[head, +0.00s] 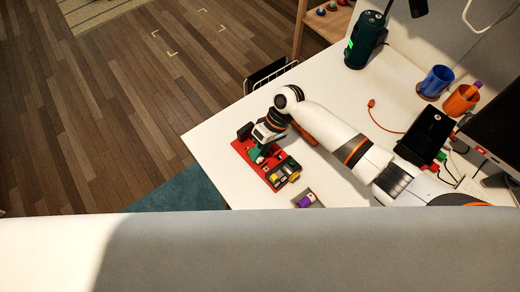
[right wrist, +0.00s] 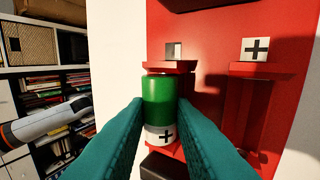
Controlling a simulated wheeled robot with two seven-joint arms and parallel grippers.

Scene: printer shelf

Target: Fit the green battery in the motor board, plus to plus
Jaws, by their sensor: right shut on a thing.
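The motor board (head: 243,148) is red and lies on the white table in the head view. It fills much of the right wrist view (right wrist: 215,30). My right gripper (head: 257,154) is over the board, its teal fingers shut around the green battery (right wrist: 158,92). The battery's white end with a black plus is toward the bottom of the wrist picture; its green end is near a red ledge with a partly dark label (right wrist: 173,50) that I cannot read. A plus label (right wrist: 255,48) stands above the bay to the right. I cannot tell whether the battery is seated. My left gripper is not in view.
A purple battery (head: 306,200) lies near the front edge of the table (head: 345,118). Yellow parts (head: 278,177) sit at the board's right end. A black box (head: 425,132), cups and a green cylinder (head: 365,40) stand farther off.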

